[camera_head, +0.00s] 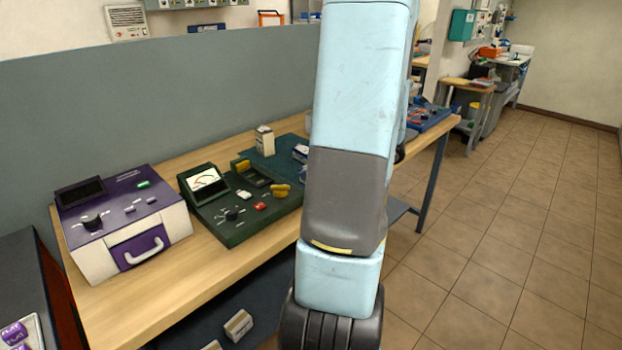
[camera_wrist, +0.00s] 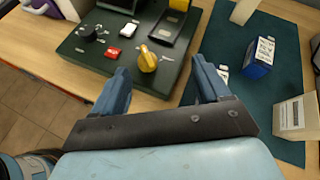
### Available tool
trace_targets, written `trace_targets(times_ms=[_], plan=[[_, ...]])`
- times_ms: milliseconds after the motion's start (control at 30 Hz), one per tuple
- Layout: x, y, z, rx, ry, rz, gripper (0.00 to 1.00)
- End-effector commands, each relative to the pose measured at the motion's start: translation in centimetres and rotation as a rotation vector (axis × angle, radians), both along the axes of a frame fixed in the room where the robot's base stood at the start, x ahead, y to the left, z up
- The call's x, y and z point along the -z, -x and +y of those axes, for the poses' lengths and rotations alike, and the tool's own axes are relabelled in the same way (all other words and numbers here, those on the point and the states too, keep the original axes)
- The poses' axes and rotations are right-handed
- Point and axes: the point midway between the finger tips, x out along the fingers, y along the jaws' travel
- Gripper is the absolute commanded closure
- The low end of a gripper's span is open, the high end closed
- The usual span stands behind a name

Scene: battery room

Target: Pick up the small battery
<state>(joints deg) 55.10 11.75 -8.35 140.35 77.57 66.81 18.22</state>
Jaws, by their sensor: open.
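Several small block-like objects stand on or by a dark teal mat (camera_wrist: 262,92), and I cannot tell for certain which is the small battery. One is a small blue block with a white printed top (camera_wrist: 258,60); in the head view it shows partly beside my arm (camera_head: 300,152). A larger cream block (camera_wrist: 298,116) stands at the right of the wrist view. A pale block (camera_wrist: 242,11) is cut off at the top; a cream block stands at the mat's back in the head view (camera_head: 264,140). My gripper (camera_wrist: 162,68) is open and empty, left of the blue block, and hidden in the head view.
A green tester (camera_head: 238,205) with a yellow knob (camera_wrist: 148,59) lies close beyond my fingers. A purple and white unit (camera_head: 122,220) stands left on the wooden bench (camera_head: 160,290). A grey partition (camera_head: 190,95) runs behind the bench. Tiled floor is open at right.

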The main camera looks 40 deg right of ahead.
Motion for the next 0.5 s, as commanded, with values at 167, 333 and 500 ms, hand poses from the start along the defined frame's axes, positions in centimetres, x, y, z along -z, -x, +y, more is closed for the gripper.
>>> trace_targets(times_ms=[167, 333, 500], plan=[[2.9, 2.1, -6.1, 0.255, -0.145, -0.014, 0.24], [4.3, 3.5, -8.9, 0.375, -0.208, -0.026, 0.24], [5.0, 2.6, -9.2, 0.399, -0.222, -0.030, 0.24]])
